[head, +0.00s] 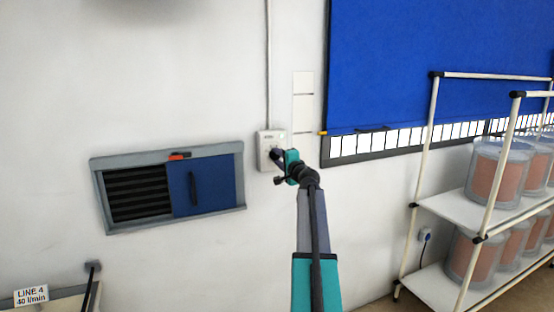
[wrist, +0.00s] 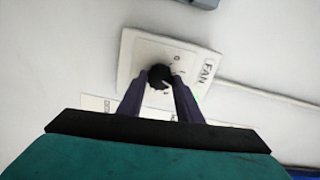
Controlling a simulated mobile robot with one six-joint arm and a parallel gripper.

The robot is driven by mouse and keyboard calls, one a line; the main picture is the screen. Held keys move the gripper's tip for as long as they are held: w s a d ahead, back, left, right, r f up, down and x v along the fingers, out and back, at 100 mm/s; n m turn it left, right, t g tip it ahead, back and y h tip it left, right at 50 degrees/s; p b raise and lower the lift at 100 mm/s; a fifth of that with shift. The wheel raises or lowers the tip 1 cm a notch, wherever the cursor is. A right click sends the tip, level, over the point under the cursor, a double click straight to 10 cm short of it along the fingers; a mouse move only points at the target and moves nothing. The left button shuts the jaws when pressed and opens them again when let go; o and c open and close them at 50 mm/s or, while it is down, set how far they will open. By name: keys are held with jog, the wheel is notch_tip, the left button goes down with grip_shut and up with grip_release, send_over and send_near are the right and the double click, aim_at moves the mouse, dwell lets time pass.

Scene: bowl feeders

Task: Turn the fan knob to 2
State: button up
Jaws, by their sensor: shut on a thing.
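The fan control (head: 266,138) is a small pale box on the white wall in the head view, below a vertical conduit. In the wrist view its plate (wrist: 133,62) is tilted and carries the label FAN. Its round black knob (wrist: 160,76) sits mid-plate with small marks around it, too small to read surely. My gripper (wrist: 160,92) has one finger on each side of the knob and is shut on it. In the head view my gripper (head: 276,155) reaches the box and hides the knob. The knob's setting cannot be told.
A framed vent with a blue sliding panel (head: 201,184) is on the wall to the left. A white rack (head: 450,205) with clear bins stands at the right. The wall around the fan box is mostly clear.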

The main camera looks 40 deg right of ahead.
jog(key=o, duration=1)
jog(key=shift+w+a+r, duration=0.1)
jog(key=shift+w+r, duration=0.1)
jog(key=shift+o, duration=0.2)
jog(key=shift+f, duration=0.1)
jog(key=shift+s, duration=0.1)
jog(key=shift+s+f, duration=0.1)
jog(key=b+v, duration=0.3)
jog(key=v, duration=1)
jog(key=shift+s, duration=0.3)
jog(key=shift+w+a, duration=0.1)
jog(key=shift+a, duration=0.05)
